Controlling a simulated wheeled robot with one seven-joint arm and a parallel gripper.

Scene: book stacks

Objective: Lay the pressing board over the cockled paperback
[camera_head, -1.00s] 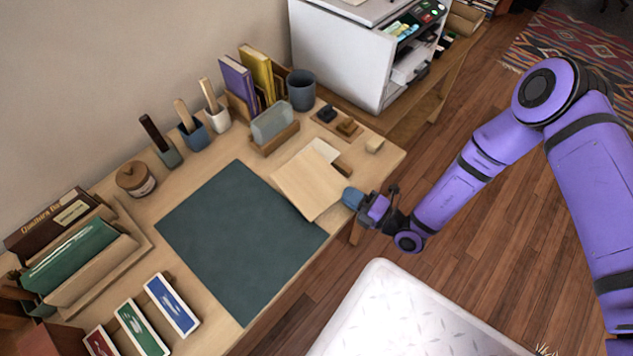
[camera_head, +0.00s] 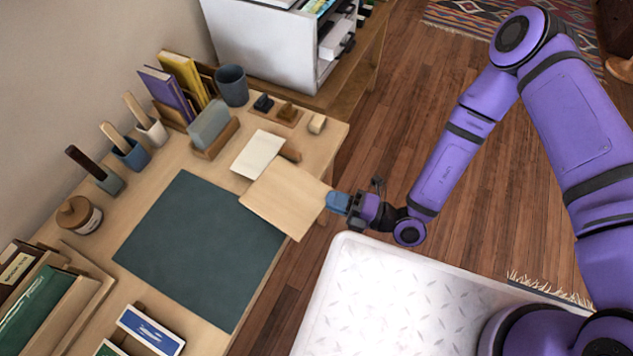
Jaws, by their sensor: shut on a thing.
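The pressing board, a flat square of pale wood (camera_head: 286,198), is held at its right edge by my gripper (camera_head: 338,203). My gripper's blue fingers are shut on it. The board hides part of the dark green mat's (camera_head: 200,245) right side and the desk's near edge; its exact height above the desk is hard to tell. A flat cream rectangle (camera_head: 258,154) lies just behind the board, probably the cockled paperback. Its face shows largely uncovered, and I cannot see any waviness.
A small brown cylinder (camera_head: 290,155) lies beside the cream rectangle. A book rack (camera_head: 215,138), a grey cup (camera_head: 232,86) and small blocks stand behind. Tool pots line the wall side. The green mat is otherwise bare.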

